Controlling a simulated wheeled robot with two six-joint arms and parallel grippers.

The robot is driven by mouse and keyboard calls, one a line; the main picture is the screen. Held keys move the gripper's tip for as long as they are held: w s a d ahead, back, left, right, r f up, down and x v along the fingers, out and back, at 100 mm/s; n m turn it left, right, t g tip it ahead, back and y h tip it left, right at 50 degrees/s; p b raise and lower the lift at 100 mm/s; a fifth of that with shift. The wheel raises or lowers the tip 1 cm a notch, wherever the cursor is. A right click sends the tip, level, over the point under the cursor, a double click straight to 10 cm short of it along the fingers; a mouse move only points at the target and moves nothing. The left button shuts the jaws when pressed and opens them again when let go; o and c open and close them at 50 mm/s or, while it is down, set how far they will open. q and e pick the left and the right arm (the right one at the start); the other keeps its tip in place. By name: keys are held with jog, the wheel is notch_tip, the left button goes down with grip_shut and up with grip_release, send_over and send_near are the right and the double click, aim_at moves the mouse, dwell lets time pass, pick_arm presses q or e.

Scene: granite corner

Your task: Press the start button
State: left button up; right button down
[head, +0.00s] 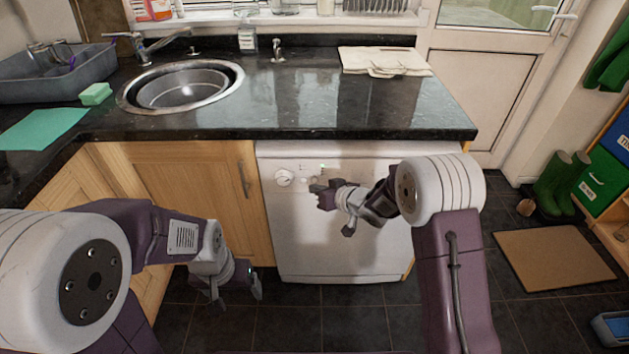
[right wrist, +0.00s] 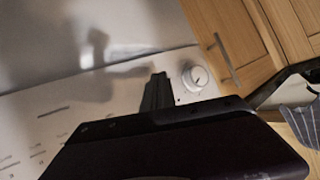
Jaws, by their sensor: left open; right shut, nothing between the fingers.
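The white dishwasher (head: 350,255) stands under the counter, with its control panel along the top of its front. A round white dial (head: 283,178) sits at the panel's left; it also shows in the right wrist view (right wrist: 195,77). I cannot make out which mark is the start button. My right gripper (head: 318,188) is shut and empty, its tip close to the panel just right of the dial; contact cannot be told. My left gripper (head: 236,298) is open and empty, low before the wooden cupboard.
The dark granite counter (head: 300,115) overhangs the dishwasher. The cupboard door's handle (head: 243,178) is left of the dishwasher. A brown mat (head: 553,258) lies on the floor at right.

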dwell(0.9)
jog(key=shift+w+r+p, duration=0.1)
jog(key=shift+w+p, duration=0.25)
jog(key=shift+p, duration=0.1)
